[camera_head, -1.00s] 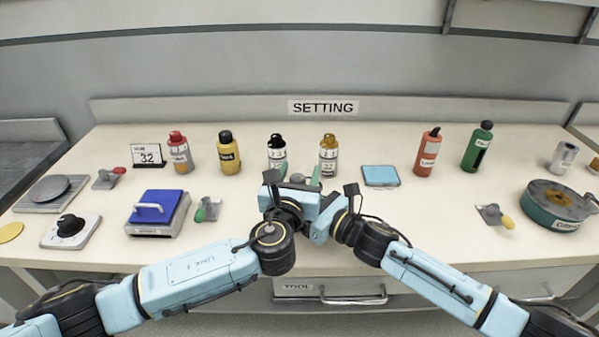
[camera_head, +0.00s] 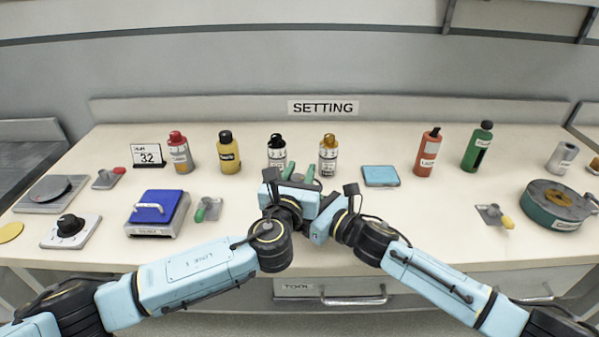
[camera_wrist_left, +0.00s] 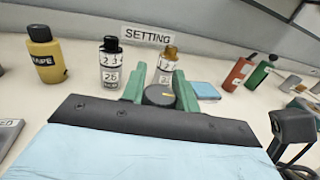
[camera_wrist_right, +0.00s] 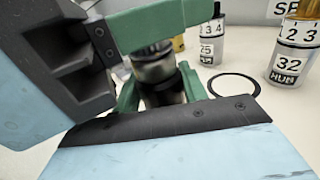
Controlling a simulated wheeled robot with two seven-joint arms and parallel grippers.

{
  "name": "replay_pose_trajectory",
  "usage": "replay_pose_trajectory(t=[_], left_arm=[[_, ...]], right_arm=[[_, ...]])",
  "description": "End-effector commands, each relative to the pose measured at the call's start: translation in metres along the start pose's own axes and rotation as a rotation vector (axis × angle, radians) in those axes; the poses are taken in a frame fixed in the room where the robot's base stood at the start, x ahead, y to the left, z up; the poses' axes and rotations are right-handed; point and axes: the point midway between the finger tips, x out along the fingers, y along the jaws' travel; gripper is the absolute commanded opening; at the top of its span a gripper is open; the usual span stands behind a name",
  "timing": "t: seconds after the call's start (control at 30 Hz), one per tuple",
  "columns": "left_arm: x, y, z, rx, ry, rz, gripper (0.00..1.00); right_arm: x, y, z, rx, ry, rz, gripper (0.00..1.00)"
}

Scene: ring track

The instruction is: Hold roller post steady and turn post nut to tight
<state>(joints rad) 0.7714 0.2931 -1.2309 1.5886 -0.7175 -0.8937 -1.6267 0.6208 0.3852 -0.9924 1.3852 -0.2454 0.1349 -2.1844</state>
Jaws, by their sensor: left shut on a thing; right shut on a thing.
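The post nut (camera_wrist_left: 160,95) is a dark round cap with a yellow mark, seen between the green fingers in the left wrist view. My left gripper (camera_head: 298,174) is shut on it from above. The roller post (camera_wrist_right: 155,68) is a short metallic upright with a dark lower part in the right wrist view. My right gripper (camera_wrist_right: 160,88) is shut on it, below a green finger of my left gripper. In the head view, my wrists hide the post and the right fingers. How tight the nut sits cannot be seen.
A black ring (camera_wrist_right: 256,88) lies on the bench beside the post. Behind stand a black-capped bottle (camera_head: 277,152) and an amber-capped bottle (camera_head: 328,158). A blue pad (camera_head: 380,176) lies to the right, a blue-lidded box (camera_head: 158,207) to the left.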

Motion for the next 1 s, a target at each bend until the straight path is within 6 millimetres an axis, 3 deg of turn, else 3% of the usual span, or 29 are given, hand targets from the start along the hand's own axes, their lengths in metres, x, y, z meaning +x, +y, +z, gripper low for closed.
replay_pose_trajectory(t=[0.27, 1.0], left_arm=[[0.000, 0.000, 0.000, 0.001, 0.000, -0.153, 0.07], [-0.003, -0.011, 0.000, -0.012, 0.002, -0.797, 0.07]], right_arm=[[-0.001, 0.000, -0.002, 0.001, 0.003, -0.001, 0.13], [0.000, 0.000, -0.002, 0.001, 0.003, 0.000, 0.13]])
